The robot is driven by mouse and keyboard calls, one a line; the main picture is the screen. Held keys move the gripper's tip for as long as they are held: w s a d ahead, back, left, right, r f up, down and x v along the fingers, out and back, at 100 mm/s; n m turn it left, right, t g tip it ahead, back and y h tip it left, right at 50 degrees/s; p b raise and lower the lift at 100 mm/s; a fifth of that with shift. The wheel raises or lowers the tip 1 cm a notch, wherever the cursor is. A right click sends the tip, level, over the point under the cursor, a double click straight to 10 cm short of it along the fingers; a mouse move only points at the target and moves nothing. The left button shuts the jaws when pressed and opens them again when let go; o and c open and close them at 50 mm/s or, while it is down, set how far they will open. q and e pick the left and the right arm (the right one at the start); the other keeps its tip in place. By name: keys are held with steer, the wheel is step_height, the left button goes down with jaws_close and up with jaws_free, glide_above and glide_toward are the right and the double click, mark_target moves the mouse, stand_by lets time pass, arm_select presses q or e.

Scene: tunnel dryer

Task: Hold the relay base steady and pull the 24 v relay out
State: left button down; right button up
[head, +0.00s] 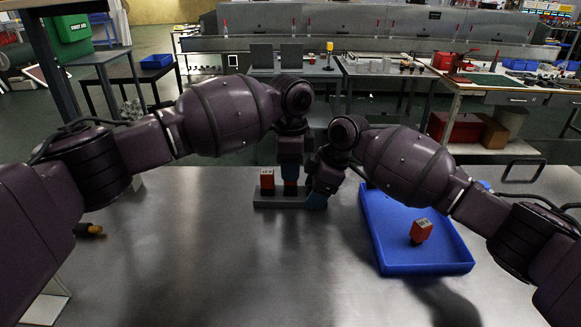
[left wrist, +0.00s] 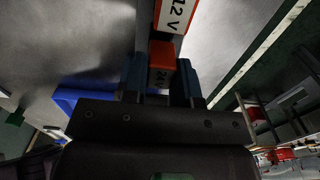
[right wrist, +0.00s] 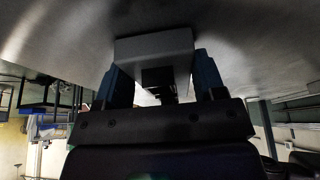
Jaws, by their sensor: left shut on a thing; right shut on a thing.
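The grey relay base (head: 262,203) stands on the steel table in the middle of the head view. The 24 V relay (left wrist: 161,56), orange-red with a pale label, is between the fingers of my left gripper (left wrist: 159,84), which is shut on it from above. In the head view the relay (head: 290,184) is at the base; whether its pins are seated is hidden. The 12 V relay (head: 267,180) stands upright on the base's left end. My right gripper (head: 318,198) is shut on the base's right end; the base (right wrist: 153,46) fills its fingers in the right wrist view.
A blue tray (head: 459,261) lies to the right with a red relay (head: 421,231) in it. A yellow-and-black handled tool (head: 89,229) lies at the left under my left arm. The table's front middle is clear.

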arm_select(q)
steer(key=shift+r, duration=0.15)
steer(key=shift+r, duration=0.65)
steer(key=shift+r, duration=0.1)
steer(key=shift+r, duration=2.25)
arm_select(e)
steer(key=o, duration=1.1)
steer(key=shift+r, duration=0.1)
